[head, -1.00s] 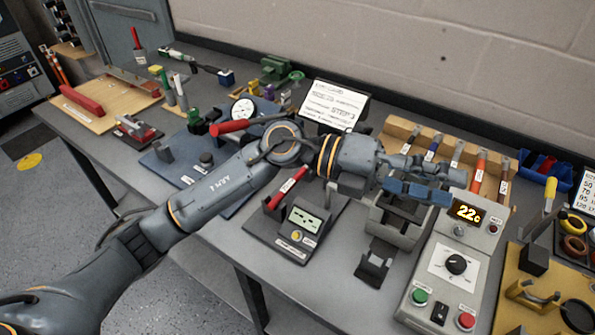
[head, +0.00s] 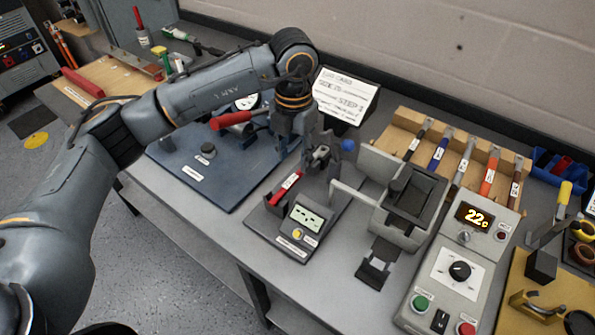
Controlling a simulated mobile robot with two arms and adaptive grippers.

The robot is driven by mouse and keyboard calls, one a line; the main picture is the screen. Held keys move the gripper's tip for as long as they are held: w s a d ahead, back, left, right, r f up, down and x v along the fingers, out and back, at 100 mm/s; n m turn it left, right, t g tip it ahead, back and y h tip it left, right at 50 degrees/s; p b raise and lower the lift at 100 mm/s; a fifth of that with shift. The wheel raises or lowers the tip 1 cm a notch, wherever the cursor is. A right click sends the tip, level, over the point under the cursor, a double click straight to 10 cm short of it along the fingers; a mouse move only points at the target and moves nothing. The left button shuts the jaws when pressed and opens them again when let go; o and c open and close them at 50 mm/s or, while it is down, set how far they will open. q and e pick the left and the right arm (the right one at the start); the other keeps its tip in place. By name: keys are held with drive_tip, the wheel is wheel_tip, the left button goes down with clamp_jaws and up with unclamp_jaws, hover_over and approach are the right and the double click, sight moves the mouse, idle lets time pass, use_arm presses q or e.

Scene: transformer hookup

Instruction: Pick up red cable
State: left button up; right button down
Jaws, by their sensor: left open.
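A red cable piece (head: 286,187) with a white label lies in the dark cradle of a small tester (head: 288,242) with a green display. My left gripper (head: 322,160) hangs pointing down just behind and to the right of it. The left gripper is open, with nothing visible between its fingers, and looks apart from the red piece. Its fingers are partly lost against the dark items behind. My right gripper is not in view.
A wooden rack (head: 396,123) holds several labelled cables, among them an orange-red one (head: 489,174). A blue board (head: 222,192) with a red-handled lever (head: 231,120) lies left.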

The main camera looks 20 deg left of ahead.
sight(294, 177)
use_arm(q)
drive_tip(key=shift+f, duration=0.85)
drive_tip(key=shift+w+a+f+p, duration=0.1)
drive_tip(key=shift+w+f+p, duration=0.05)
drive_tip(key=shift+f+p, duration=0.5)
drive_tip(key=f, duration=0.1)
drive_tip(key=f+p, duration=0.1)
drive_tip(key=f, duration=0.1)
drive_tip(key=shift+w+a+f, duration=0.15)
drive_tip(key=shift+w+f, duration=0.1)
drive_tip(key=shift+w, duration=0.05)
drive_tip(key=shift+f, duration=0.35)
clamp_jaws()
